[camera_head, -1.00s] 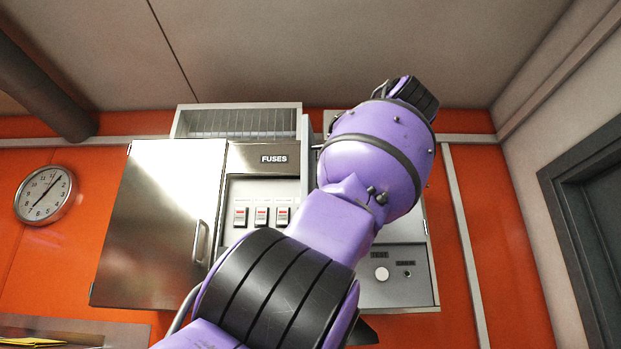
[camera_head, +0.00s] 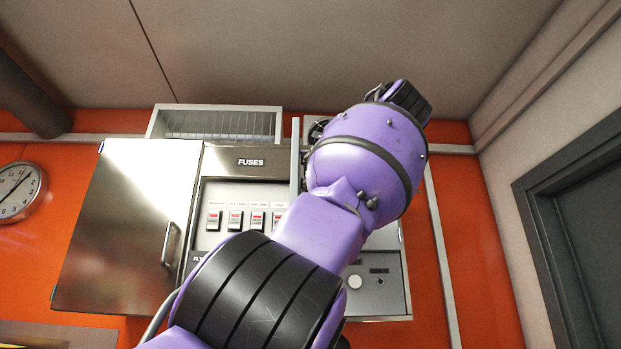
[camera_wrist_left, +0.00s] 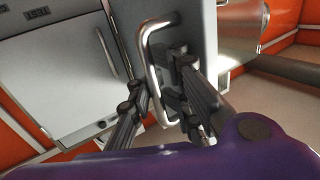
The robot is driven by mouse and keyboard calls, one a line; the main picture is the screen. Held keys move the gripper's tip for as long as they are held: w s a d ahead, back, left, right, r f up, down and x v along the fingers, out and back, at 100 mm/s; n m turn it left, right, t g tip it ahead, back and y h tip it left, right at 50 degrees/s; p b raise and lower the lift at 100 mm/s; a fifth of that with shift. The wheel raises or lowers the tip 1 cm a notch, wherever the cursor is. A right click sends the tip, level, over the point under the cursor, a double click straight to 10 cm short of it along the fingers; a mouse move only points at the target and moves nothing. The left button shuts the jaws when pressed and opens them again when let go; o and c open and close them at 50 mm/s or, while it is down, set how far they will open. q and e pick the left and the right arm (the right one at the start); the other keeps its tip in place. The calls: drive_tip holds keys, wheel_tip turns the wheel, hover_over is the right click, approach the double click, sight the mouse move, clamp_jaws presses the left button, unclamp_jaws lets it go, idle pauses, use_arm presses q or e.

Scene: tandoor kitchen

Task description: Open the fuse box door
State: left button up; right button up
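The fuse box (camera_head: 250,161), labelled FUSES, hangs on the orange wall, with several switches (camera_head: 235,221) exposed. Its grey door shows nearly edge-on at the compartment's right side (camera_head: 296,155), standing open outward. In the left wrist view, the door (camera_wrist_left: 192,28) carries a bent metal handle (camera_wrist_left: 153,62). My left gripper (camera_wrist_left: 161,78) has its fingers apart, one on each side of the handle; firm contact cannot be told. In the head view my purple left arm hides the gripper and the lower right of the box. My right gripper is not in view.
A shiny steel cabinet door (camera_head: 125,225) with its own handle stands left of the fuses. A test panel (camera_head: 378,295) is at right, partly behind my arm. A wall clock (camera_head: 18,190) hangs far left; a dark doorway (camera_head: 585,220) is at right.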

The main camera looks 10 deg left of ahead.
use_arm(q)
drive_tip(key=shift+o, duration=1.4)
drive_tip(key=shift+s+d+r, duration=0.15)
drive_tip(key=shift+s+r, duration=0.2)
drive_tip(key=shift+s, duration=0.25)
drive_tip(key=shift+w+a+f, duration=0.1)
drive_tip(key=shift+w+a, duration=0.1)
drive_tip(key=shift+w, duration=0.1)
drive_tip(key=v, duration=1.2)
drive_tip(key=shift+s, duration=0.3)
drive_tip(key=shift+d, duration=0.1)
